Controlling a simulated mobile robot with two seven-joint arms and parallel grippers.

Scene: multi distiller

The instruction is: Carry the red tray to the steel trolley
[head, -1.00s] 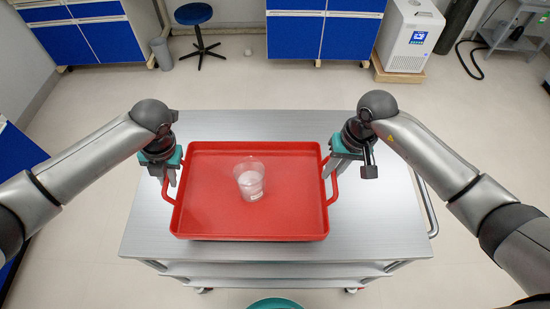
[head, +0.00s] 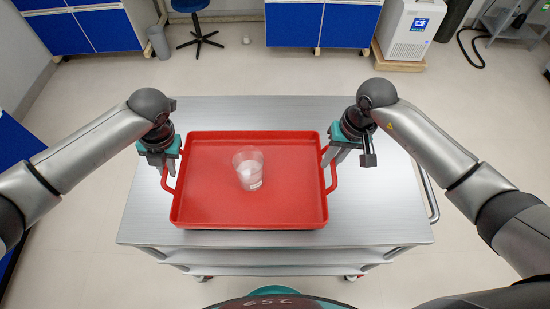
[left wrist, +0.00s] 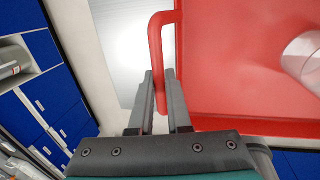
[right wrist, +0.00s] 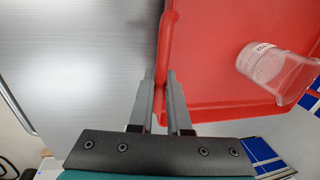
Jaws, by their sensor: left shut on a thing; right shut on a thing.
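The red tray (head: 210,200) is over the top of the steel trolley (head: 370,215); I cannot tell whether it touches the top. My left gripper (head: 170,175) is shut on the tray's left handle (left wrist: 155,50). My right gripper (head: 330,165) is shut on the tray's right handle (head: 333,178). In both wrist views the fingers lie on either side of a red handle bar.
The trolley top is bare to the left, right and behind the tray. The trolley's push handle (head: 428,195) is at its right. Blue cabinets (head: 320,25), a blue stool (head: 195,25), a bin (head: 158,42) and a white unit (head: 408,30) stand beyond open floor.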

